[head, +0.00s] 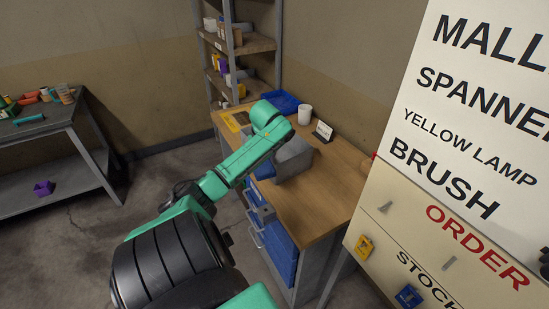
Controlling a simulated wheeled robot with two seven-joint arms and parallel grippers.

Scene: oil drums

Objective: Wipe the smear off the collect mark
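A yellow-edged patch with a brownish middle (237,121) lies at the far left end of the wooden workbench (320,190). It may be the collect mark, but its lettering and any smear are too small to make out. One green and black arm of mine rises from the lower left and bends over the bench's left edge, beside a grey bin (293,158). No fingertips show clearly at its end. My other gripper is out of the picture. I cannot make out a wiping cloth.
A blue tray (282,102), a white cup (305,115) and a small card (323,131) stand on the bench. Blue drawers (278,250) are below. A large lettered board (470,130) blocks the right. Open floor lies left, before a second table (60,115).

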